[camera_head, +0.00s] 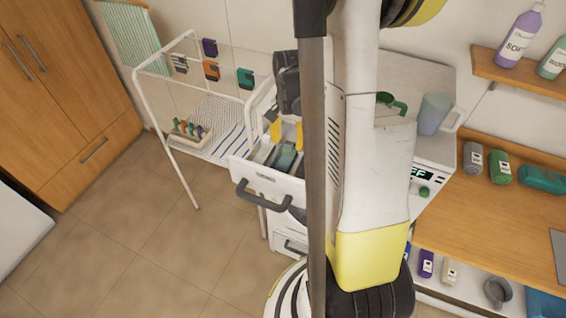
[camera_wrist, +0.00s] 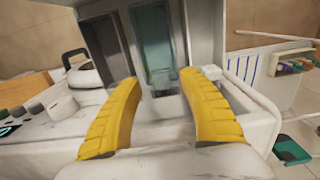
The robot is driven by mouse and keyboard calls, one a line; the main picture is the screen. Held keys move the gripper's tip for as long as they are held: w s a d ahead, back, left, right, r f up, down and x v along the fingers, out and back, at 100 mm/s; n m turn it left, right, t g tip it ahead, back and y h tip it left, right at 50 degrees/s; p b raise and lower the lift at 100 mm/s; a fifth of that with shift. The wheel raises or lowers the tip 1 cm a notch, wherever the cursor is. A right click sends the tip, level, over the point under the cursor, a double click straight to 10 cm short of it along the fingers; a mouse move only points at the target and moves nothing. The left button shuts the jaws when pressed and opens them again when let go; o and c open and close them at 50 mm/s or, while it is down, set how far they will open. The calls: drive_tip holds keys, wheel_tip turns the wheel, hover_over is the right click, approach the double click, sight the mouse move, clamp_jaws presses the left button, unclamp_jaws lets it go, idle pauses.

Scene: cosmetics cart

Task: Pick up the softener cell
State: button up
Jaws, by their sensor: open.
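My gripper (camera_head: 287,134) is over the pulled-out drawer (camera_head: 264,181) of the white unit. Its two yellow fingers are spread apart with nothing between them. In the wrist view my gripper (camera_wrist: 158,82) points into the grey drawer interior. A translucent green-grey piece (camera_wrist: 155,48) lies in a compartment ahead of the fingertips, apart from them. It also shows in the head view (camera_head: 285,157), just below the fingers. No readable label tells whether this is the softener cell. Part of the drawer is hidden by my arm.
A white wire rack (camera_head: 196,206) with coloured clips stands left of the drawer. The drawer's dark handle (camera_head: 262,197) sticks out in front. A lilac bottle marked SOFT (camera_head: 519,35) stands on a wall shelf. A wooden counter (camera_head: 470,215) is at right. Floor at left is clear.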

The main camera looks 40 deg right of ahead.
sight(282, 163)
wheel_tip(282, 163, down, 3)
drive_tip(key=shift+w+d+r, duration=0.1)
drive_tip(key=shift+w+r, duration=0.05)
clamp_jaws()
drive_tip(key=shift+r, duration=0.15)
